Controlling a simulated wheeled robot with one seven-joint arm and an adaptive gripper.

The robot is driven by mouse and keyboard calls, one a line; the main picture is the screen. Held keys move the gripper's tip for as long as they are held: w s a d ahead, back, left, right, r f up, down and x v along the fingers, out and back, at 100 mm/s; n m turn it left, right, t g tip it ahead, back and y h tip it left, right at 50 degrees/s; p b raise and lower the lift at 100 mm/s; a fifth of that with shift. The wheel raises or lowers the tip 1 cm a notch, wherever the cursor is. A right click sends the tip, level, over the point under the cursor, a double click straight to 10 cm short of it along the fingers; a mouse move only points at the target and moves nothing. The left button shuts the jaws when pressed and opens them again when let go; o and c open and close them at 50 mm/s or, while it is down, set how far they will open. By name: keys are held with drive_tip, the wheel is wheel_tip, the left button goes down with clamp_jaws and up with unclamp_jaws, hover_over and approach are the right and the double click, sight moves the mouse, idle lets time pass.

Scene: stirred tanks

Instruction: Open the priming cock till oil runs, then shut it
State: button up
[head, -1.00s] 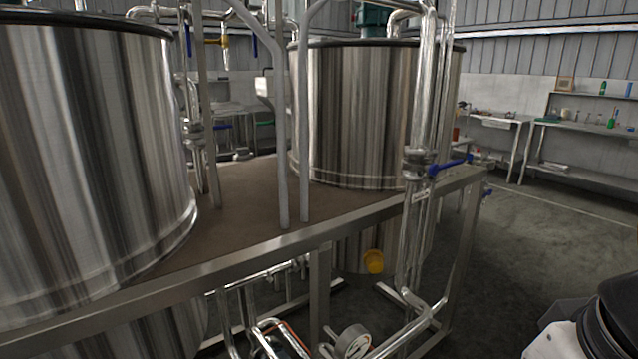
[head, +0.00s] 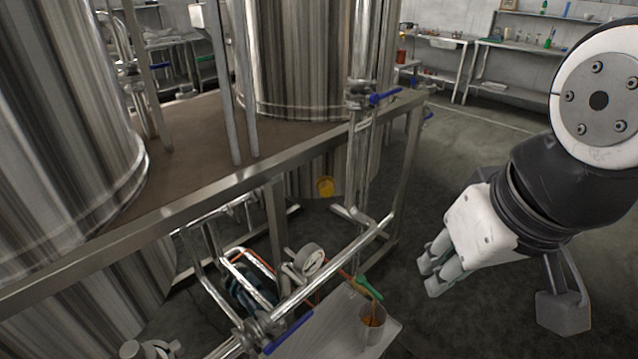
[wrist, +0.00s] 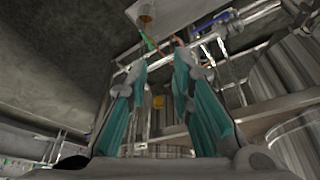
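The priming cock, with a green handle (head: 368,287), sits on a thin line near the gauge, low on the skid. An orange-brown streak shows between it and a small metal cup (head: 373,326) below. I cannot tell whether this is running oil or part of the line. The cup stands on a pale tray (head: 335,340). My gripper (head: 430,284) is to the right of the cock, apart from it, fingers spread and empty. In the wrist view the green handle (wrist: 148,42) and cup (wrist: 146,20) show beyond the open fingers (wrist: 160,70).
A round gauge (head: 310,258) and steel pipes lie left of the cock. Blue-handled valves stand at the front pipe (head: 288,331) and upright pipe (head: 384,96). The skid's steel frame (head: 230,185) and big tanks fill the left. The floor (head: 455,160) at right is open.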

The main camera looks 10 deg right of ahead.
idle(0.4)
drive_tip(key=shift+w+f, duration=0.1)
clamp_jaws()
drive_tip(key=m+g+y+b, duration=0.2)
drive_tip(key=m+g+b, duration=0.5)
drive_tip(key=b, duration=1.1)
hover_over(372, 290)
drive_tip(key=s+d, duration=0.2)
drive_tip(key=d, duration=0.3)
wheel_tip(372, 290, down, 23)
drive_tip(key=m+t, duration=0.2)
drive_tip(key=w+d+f+m+y+b, duration=0.1)
drive_tip(key=w+d+f+m+b, duration=0.15)
drive_tip(key=f, duration=0.45)
drive_tip(key=w+d+f+m+b, duration=0.1)
drive_tip(key=w+d+f+b, duration=0.15)
drive_tip(key=f, duration=0.35)
drive_tip(key=s+a+b+x, duration=0.1)
drive_tip(key=b+x, duration=0.3)
drive_tip(key=x, duration=0.8)
drive_tip(key=shift+a+r+g, duration=0.2)
drive_tip(key=shift+a+g, duration=0.1)
drive_tip(key=shift+a, duration=0.45)
